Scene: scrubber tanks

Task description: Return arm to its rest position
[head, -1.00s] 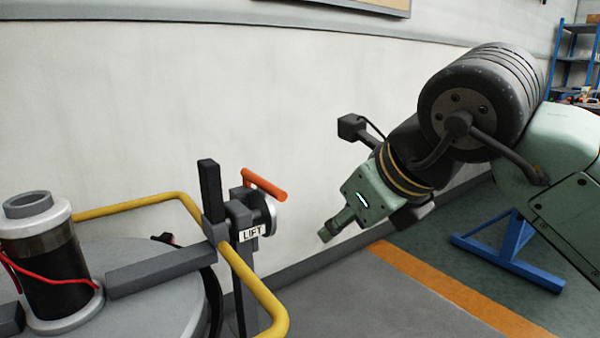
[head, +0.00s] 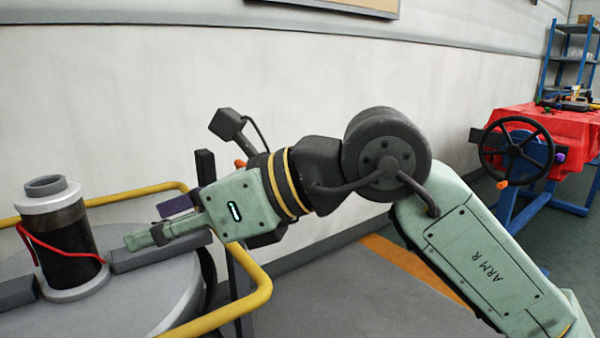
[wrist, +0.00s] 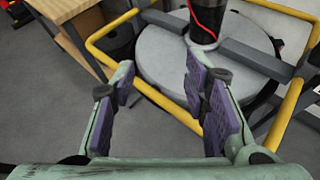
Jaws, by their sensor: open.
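My gripper (head: 150,234) is at the end of my arm, which reaches leftward across the head view. Its fingers point left toward the black motor-like cylinder (head: 70,235) with a red cable on the round grey tank lid (head: 165,300). In the wrist view my gripper (wrist: 160,95) is open, with purple pads apart and nothing between them. The round lid (wrist: 165,75) and the cylinder's lower part (wrist: 205,18) show beyond the fingertips. The orange lift handle (head: 239,163) is mostly hidden behind my arm.
A yellow rail (head: 262,290) runs around the tank, close below my gripper. A black handwheel (head: 515,152) and a red-covered table (head: 565,135) stand at the right. A wooden-topped bench (wrist: 62,10) shows in the wrist view. Grey floor (head: 345,300) is clear in front.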

